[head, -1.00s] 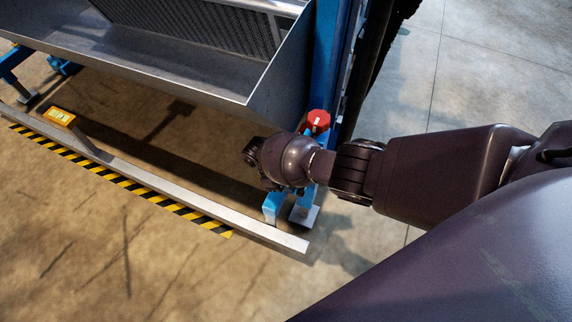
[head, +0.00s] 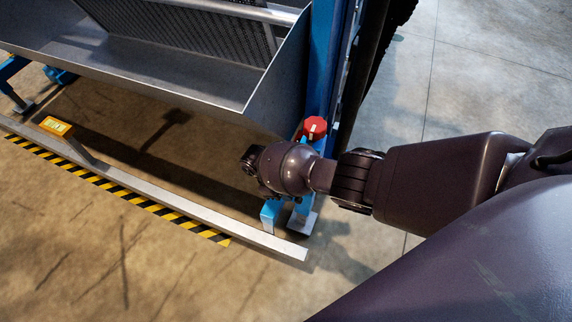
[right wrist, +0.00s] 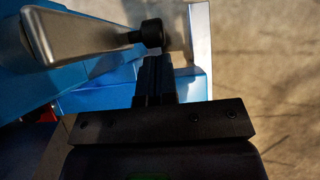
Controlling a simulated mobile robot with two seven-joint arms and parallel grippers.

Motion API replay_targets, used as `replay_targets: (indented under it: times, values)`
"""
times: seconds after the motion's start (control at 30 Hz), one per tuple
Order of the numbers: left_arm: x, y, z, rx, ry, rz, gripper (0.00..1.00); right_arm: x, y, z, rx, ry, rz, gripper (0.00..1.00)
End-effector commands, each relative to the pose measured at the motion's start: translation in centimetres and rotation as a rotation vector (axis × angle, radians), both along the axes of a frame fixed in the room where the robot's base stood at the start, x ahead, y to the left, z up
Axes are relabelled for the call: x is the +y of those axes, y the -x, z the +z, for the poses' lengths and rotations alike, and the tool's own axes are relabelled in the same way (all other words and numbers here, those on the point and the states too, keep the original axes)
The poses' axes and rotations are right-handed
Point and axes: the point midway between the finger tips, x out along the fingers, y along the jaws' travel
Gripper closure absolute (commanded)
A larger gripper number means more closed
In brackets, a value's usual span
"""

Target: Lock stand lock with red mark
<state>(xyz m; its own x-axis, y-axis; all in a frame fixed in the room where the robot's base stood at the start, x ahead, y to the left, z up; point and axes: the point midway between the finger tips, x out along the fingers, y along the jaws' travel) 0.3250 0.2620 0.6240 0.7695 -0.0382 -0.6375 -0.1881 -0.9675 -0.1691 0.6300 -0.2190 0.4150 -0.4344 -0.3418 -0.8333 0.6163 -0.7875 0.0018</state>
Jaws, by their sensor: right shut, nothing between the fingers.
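A red knob (head: 315,127) with a small pale mark sits on the blue stand (head: 322,60) at the right end of the metal trough. My right arm reaches in from the right just below the knob, and its wrist covers part of the stand's leg. The right gripper (right wrist: 155,64) shows in the right wrist view with its black fingers together and empty. Just beyond the fingertips is the dark round end (right wrist: 151,32) of a grey metal lever (right wrist: 85,32). I cannot tell whether the fingertips touch it. My left gripper is not in view.
The metal trough (head: 170,75) fills the upper left. A grey floor rail (head: 190,195) with a yellow block (head: 56,126) and black-yellow striping (head: 150,204) runs along the front. Concrete floor is free at lower left and upper right.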

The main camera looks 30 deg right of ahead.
Motion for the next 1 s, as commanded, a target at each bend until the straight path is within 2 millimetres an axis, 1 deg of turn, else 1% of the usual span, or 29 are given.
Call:
replay_targets:
  times: [0.03, 0.17, 0.27, 0.43, 0.5, 0.6, 0.77, 1.0]
  values:
    - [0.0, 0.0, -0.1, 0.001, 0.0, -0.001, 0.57, -0.5, 0.8, -0.6, 0.019, 0.01, -0.005, 1.0]
    - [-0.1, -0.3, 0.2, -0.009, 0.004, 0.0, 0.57, -0.2, 0.3, 0.2, 0.017, 0.01, -0.005, 1.0]
    - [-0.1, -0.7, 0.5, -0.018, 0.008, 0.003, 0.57, 0.2, -0.3, 1.4, 0.012, 0.009, -0.004, 1.0]
    - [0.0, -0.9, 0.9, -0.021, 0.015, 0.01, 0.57, 1.4, -1.8, 3.8, 0.002, 0.004, 0.0, 1.0]
    - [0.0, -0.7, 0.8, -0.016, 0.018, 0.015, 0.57, 1.8, -2.4, 4.8, 0.0, 0.003, -0.001, 1.0]
    - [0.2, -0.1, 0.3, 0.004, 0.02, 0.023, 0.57, 2.3, -3.0, 5.8, -0.001, 0.003, -0.001, 1.0]
    - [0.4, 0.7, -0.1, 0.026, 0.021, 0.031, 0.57, 2.6, -3.2, 6.3, 0.002, 0.003, 0.001, 1.0]
    - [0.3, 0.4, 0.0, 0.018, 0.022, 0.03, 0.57, 2.6, -3.2, 6.2, 0.002, 0.001, 0.0, 1.0]
